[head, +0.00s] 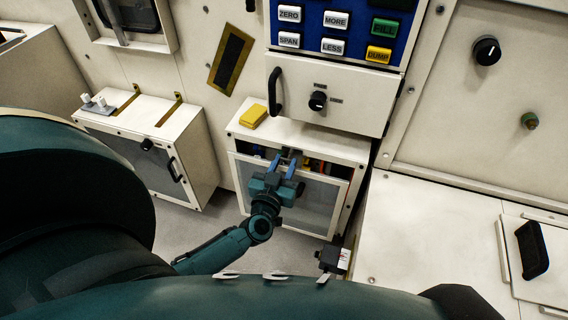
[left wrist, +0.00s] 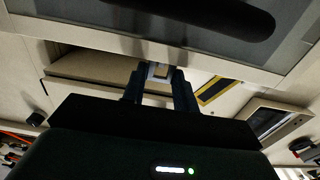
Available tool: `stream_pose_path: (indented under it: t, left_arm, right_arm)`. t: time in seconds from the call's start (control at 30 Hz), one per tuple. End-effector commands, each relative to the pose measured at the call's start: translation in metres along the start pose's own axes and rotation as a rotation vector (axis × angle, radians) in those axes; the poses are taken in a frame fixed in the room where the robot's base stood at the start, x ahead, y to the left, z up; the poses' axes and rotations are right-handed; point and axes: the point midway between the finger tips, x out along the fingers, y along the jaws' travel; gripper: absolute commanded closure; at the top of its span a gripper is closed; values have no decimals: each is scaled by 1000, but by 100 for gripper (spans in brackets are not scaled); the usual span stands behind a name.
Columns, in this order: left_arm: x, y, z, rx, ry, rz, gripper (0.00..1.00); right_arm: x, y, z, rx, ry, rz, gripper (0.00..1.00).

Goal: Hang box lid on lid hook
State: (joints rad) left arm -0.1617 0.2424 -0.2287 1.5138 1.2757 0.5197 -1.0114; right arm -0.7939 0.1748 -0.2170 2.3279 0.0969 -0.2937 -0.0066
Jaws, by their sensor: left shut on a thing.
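The box lid (head: 262,190), a grey panel in a pale frame, stands at the front of the low white box (head: 350,148). Coloured contents show in the gap above it. My left gripper (head: 285,160) is at the lid's top edge, shut on what looks like the lid. In the left wrist view its fingers (left wrist: 158,75) close around a small pale piece; a grey panel with a black handle fills the top of that view. I cannot tell which part is the lid hook. My right gripper is not seen.
A yellow block (head: 253,115) lies on the box top. A white drawer front (head: 340,95) with a black handle is above. Another cabinet (head: 150,120) with two brass strips stands left. A white counter (head: 430,240) is at right. Grey floor shows between the cabinets.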

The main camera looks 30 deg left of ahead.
Motion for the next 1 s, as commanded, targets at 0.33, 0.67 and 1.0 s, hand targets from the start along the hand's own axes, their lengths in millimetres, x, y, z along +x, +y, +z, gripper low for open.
stream_pose_path:
  t: [0.33,0.67,1.0]
  left_arm:
    - [-9,0,-3,-1,3,0,100]
    - [-20,0,-2,-1,5,-1,100]
    - [-20,0,-2,-1,5,-1,100]
  right_arm:
    - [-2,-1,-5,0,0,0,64]
    - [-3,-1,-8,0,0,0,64]
    - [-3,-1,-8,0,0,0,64]
